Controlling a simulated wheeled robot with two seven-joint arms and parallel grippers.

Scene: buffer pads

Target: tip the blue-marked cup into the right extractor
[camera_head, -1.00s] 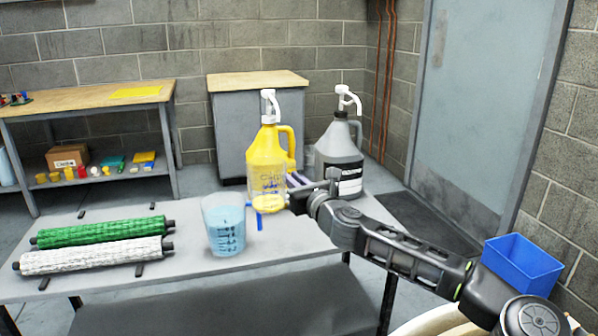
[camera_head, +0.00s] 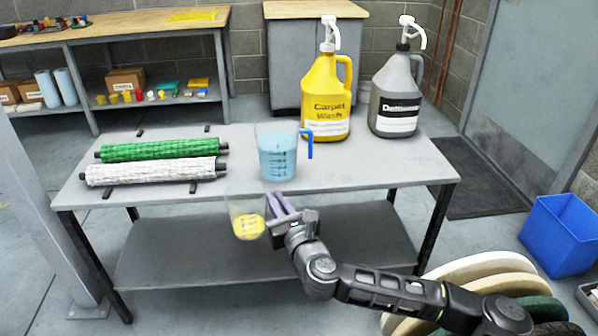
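A clear cup with blue liquid and a blue handle (camera_head: 277,158) stands upright on the grey table, near its middle. My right gripper (camera_head: 282,205) is shut on a second clear cup, which has a little yellow liquid (camera_head: 247,222) at the bottom. It holds this cup in the air in front of the table's front edge, slightly tilted. The grip itself is partly hidden by the fingers. The blue-handled cup is apart from my gripper. My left gripper is not in view, and I see no extractor.
The table (camera_head: 360,172) also bears a yellow carpet wash jug (camera_head: 326,95), a grey jug (camera_head: 396,95), a green roller (camera_head: 160,149) and a white roller (camera_head: 155,171). A blue bin (camera_head: 560,235) and round pads (camera_head: 480,280) are at the right. The floor at the left front is open.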

